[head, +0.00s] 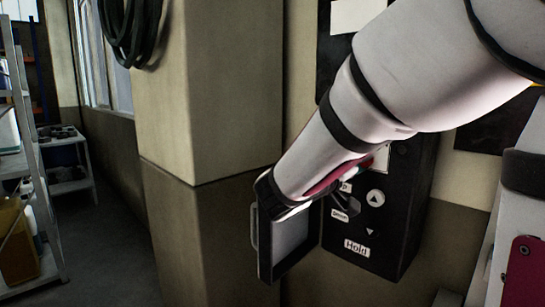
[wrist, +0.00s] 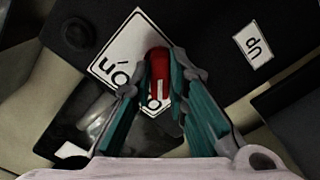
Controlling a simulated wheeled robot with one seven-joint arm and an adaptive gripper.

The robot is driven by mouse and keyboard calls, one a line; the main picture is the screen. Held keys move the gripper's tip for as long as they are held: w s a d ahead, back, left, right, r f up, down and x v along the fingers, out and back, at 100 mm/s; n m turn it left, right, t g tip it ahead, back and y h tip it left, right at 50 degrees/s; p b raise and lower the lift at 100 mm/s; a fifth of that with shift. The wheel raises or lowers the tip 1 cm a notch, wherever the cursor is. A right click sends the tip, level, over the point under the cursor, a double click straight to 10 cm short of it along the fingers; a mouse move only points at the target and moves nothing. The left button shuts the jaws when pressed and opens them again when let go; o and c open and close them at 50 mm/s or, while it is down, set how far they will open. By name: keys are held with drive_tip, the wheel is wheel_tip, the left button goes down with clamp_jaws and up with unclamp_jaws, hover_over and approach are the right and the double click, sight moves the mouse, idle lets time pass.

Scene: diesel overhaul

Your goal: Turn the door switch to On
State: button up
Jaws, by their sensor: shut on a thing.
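The switch's red handle (wrist: 159,68), with a white line along it, stands up between my fingertips in the wrist view. My gripper (wrist: 158,80), with teal finger pads, is shut on it. A white label plate (wrist: 128,40) with black lettering lies behind the handle; the lettering is partly covered, so I cannot read the switch's setting with certainty. In the head view my arm hides most of the switch.
The black control box (head: 385,240) is on the wall, with a Hoist label (head: 357,248) and arrow buttons. A dark framed panel (head: 287,243) stands out below my wrist. A wall pillar (head: 190,110) and a shelf rack (head: 40,215) are to the left, with open floor between them.

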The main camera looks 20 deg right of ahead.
drive_tip(key=m+b, duration=0.6)
drive_tip(key=b, duration=0.6)
drive_tip(key=m+b, duration=0.6)
drive_tip(key=b, duration=0.6)
drive_tip(key=m+b, duration=0.6)
drive_tip(key=b, duration=0.6)
drive_tip(key=shift+s+d, duration=0.1)
drive_tip(key=shift+s, duration=0.15)
drive_tip(key=o, duration=1.6)
drive_tip(key=shift+c, duration=0.2)
